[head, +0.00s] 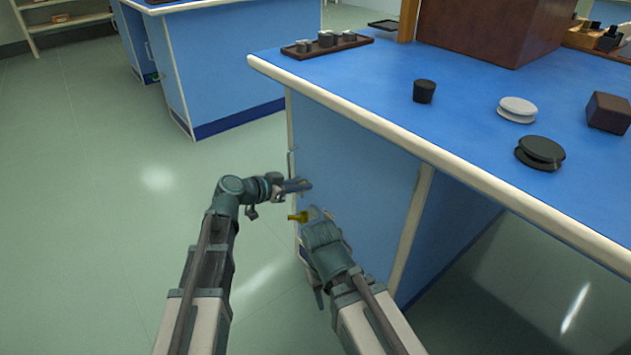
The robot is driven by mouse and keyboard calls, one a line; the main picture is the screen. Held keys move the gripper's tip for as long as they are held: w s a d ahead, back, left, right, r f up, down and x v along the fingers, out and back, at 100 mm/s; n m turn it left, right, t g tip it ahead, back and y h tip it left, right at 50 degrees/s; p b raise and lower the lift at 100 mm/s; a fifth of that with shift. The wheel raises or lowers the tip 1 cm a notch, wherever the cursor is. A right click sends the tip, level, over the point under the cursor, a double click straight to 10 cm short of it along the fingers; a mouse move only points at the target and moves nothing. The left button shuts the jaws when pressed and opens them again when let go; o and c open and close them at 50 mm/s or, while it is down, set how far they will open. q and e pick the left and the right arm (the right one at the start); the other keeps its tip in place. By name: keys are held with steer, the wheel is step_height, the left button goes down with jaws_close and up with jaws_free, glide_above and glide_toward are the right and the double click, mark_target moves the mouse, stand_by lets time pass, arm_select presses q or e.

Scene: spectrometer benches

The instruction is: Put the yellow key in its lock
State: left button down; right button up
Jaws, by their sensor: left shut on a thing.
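My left gripper (300,186) is at the near corner of the blue bench, in front of its side panel. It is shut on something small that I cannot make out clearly. A small yellow piece (298,217) shows just below it, left of my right gripper's wrist. I cannot tell whether this piece is the key or a fitting on the bench. My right gripper (315,214) is close to it, mostly hidden behind its own wrist, so its fingers are unclear. No keyhole can be made out.
The blue bench top (450,125) carries a dark tray with metal pieces (326,42), a black cup (424,91), a pale disc (517,109), a black disc (540,152) and a brown block (608,112). The floor (90,200) at the left is clear.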

arm_select(q)
steer(key=shift+w+d, duration=0.2)
steer(key=shift+d, duration=0.05)
arm_select(e)
steer(key=shift+w+d, duration=0.2)
steer(key=shift+d, duration=0.1)
arm_select(q)
steer(key=shift+f, duration=0.1)
arm_select(e)
steer(key=shift+f, duration=0.1)
arm_select(q)
step_height(320, 180, down, 8)
steer(key=b, duration=0.7)
steer(key=shift+r+b, duration=0.25)
steer(key=shift+b, duration=0.05)
arm_select(e)
step_height(320, 180, down, 8)
steer(key=shift+r, duration=0.25)
arm_select(q)
steer(key=shift+r, duration=0.25)
arm_select(e)
steer(key=shift+r, duration=0.25)
arm_select(q)
steer(key=shift+r+p, duration=0.5)
steer(key=shift+p, duration=0.2)
arm_select(e)
steer(key=shift+r, duration=0.45)
